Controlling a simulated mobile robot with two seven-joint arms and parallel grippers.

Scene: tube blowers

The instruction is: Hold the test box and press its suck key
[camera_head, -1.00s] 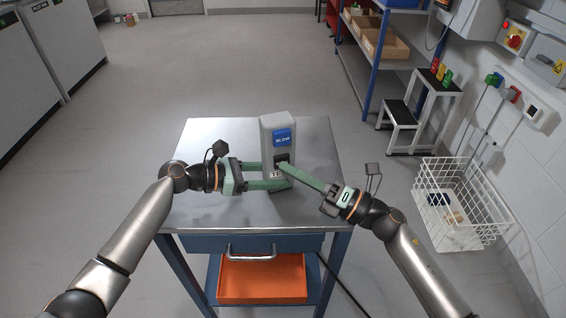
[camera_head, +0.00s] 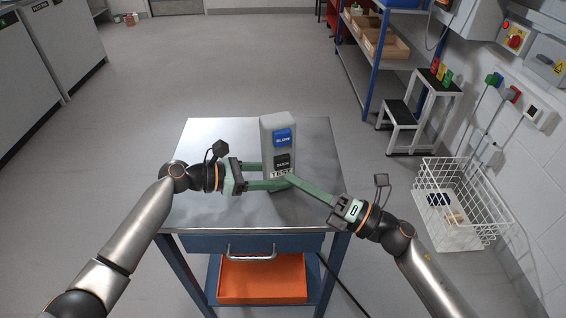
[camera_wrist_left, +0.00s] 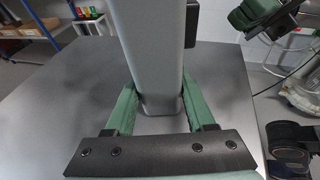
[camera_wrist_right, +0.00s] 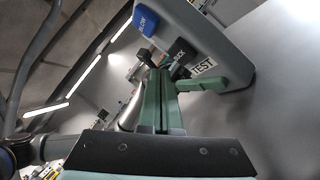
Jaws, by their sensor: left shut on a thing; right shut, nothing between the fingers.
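The test box (camera_head: 266,140) is an upright grey block on the metal table. Its face has a blue BLOW key (camera_head: 283,138), a black SUCK key (camera_head: 282,161) below it, and a TEST label (camera_head: 279,174) near the bottom. My left gripper (camera_head: 271,175) is shut on the box's lower part, one finger on each side, as the left wrist view (camera_wrist_left: 160,103) also shows. My right gripper (camera_head: 289,178) is shut and empty, its tips just below the SUCK key, by the label. In the right wrist view the tips partly hide the SUCK key (camera_wrist_right: 181,57); contact cannot be told.
The metal table top (camera_head: 215,140) is otherwise clear around the box. An orange tray (camera_head: 262,278) sits on the shelf below. A white wire basket (camera_head: 462,205) and a step stool (camera_head: 405,125) stand on the floor to the right.

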